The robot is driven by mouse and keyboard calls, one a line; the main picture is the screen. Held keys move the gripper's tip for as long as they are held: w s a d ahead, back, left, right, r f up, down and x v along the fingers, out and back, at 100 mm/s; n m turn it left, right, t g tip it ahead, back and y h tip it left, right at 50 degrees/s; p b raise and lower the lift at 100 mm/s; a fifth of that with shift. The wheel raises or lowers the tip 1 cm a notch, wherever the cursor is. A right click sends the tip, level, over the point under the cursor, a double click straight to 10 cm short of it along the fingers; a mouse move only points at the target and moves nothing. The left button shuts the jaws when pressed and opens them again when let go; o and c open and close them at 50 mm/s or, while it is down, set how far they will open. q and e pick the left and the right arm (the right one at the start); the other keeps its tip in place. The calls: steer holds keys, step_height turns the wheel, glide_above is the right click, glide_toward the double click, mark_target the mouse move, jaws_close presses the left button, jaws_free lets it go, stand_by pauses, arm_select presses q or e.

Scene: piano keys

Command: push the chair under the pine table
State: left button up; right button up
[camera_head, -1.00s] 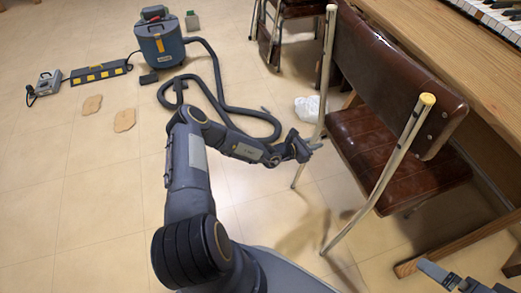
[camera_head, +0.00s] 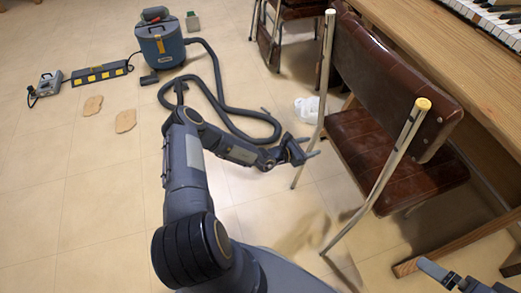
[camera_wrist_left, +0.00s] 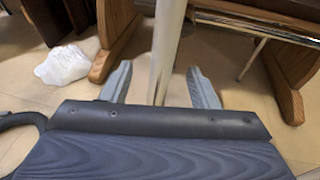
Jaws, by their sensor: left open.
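The chair (camera_head: 408,178) has a brown padded seat and back on pale metal legs. It stands upright beside the pine table (camera_head: 440,62), its back towards me. My left gripper (camera_head: 312,146) is open at the chair's left rear leg, below seat height. In the left wrist view the pale leg (camera_wrist_left: 166,45) shows between the two spread fingers (camera_wrist_left: 160,84); whether they touch it I cannot tell. My right gripper (camera_head: 440,272) is only partly in view at the lower right, in front of the table's foot.
A piano keyboard (camera_head: 490,18) lies on the table. Another chair (camera_head: 297,10) stands behind. A white crumpled bag (camera_head: 308,108) lies beyond the left gripper. A vacuum cleaner (camera_head: 160,45) and its hose (camera_head: 222,105) lie at the upper left.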

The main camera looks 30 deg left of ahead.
arm_select(q)
steer(key=f+p+v, duration=0.1)
steer(key=p+v, duration=0.2)
steer(key=v, duration=0.4)
steer(key=shift+s+a+f, duration=0.25)
steer(key=shift+s+f, duration=0.1)
steer(key=shift+s, duration=0.05)
